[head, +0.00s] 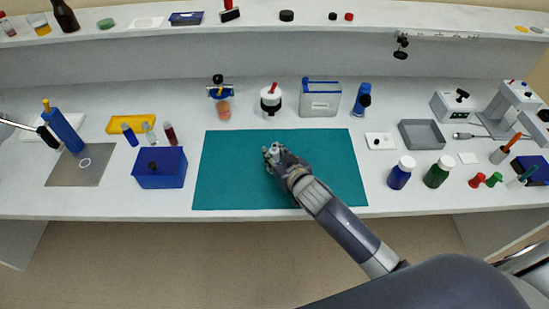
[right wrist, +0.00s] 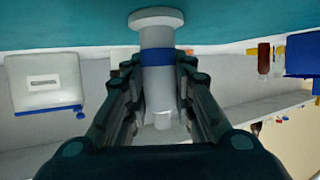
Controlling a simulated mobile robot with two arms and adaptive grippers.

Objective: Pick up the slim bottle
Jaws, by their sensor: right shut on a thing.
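My right gripper (head: 272,153) is over the middle of the teal mat (head: 225,165) in the head view. It is shut on a slim pale bottle (head: 275,148), which is mostly covered by the fingers there. In the right wrist view the bottle (right wrist: 158,75) stands between the two fingers of the gripper (right wrist: 157,90). It has a pale grey body, a blue band and a wide round flange at the end towards the mat. I cannot tell whether that end touches the mat. My left gripper is not in view.
A blue box (head: 160,175) stands left of the mat. A white jar (head: 270,100) and a white container with blue edges (head: 320,98) stand behind it. Blue (head: 400,175) and green (head: 437,173) bottles with white caps stand to the right. Most of the mat is clear.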

